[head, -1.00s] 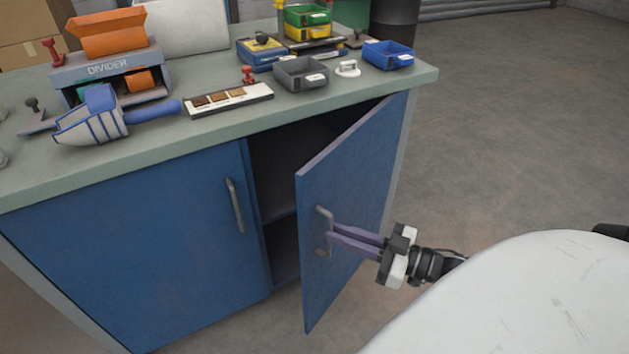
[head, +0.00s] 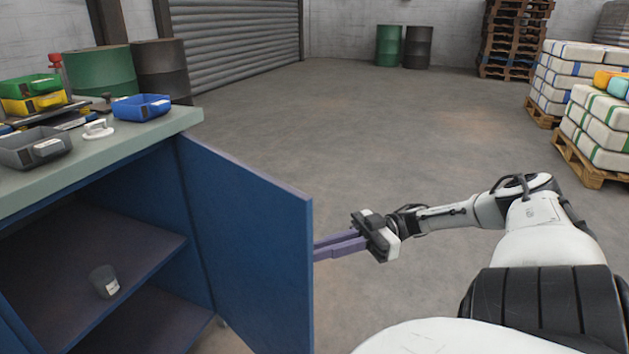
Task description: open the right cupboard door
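The right cupboard door (head: 255,255) stands wide open. It is blue, and its inner face is towards me in the head view. Its handle is on the outer face, hidden behind the door. My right gripper (head: 318,249) is at the door's free edge. Its purple fingers lie close together and pass behind the edge, so the fingertips are hidden; they were on the handle earlier and the door has moved with them. The opened cupboard (head: 90,237) shows a shelf with a small grey cup (head: 104,281). My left gripper is out of view.
The worktop (head: 150,130) carries a blue bin (head: 142,107), a grey bin (head: 37,148), and green and yellow bins. Open floor lies beyond the door. Pallets of sacks (head: 597,130) stand at the right, with drums and stacked pallets at the back.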

